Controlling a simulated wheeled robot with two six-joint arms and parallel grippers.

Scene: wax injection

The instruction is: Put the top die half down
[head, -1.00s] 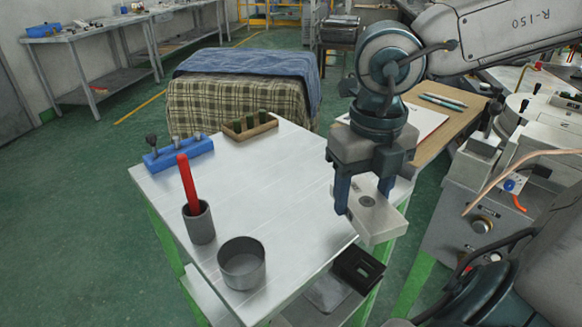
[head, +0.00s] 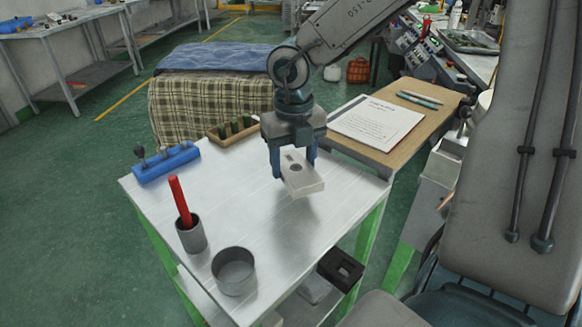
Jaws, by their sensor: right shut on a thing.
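The top die half (head: 304,186) is a pale, flat block with a dark round recess in its upper face. My right gripper (head: 293,168) is shut on it and points down, with a finger on each side. The die half hangs a little above the white table top (head: 250,200), with a soft shadow beneath it. It looks roughly level. My left gripper is not in the head view.
A grey cup with a red stick (head: 190,234) and an empty grey bowl (head: 235,271) stand at the table's front left. A blue rack (head: 166,163) and a wooden tray (head: 233,133) sit at the back. A board with a paper (head: 378,122) adjoins on the right. The table's middle is clear.

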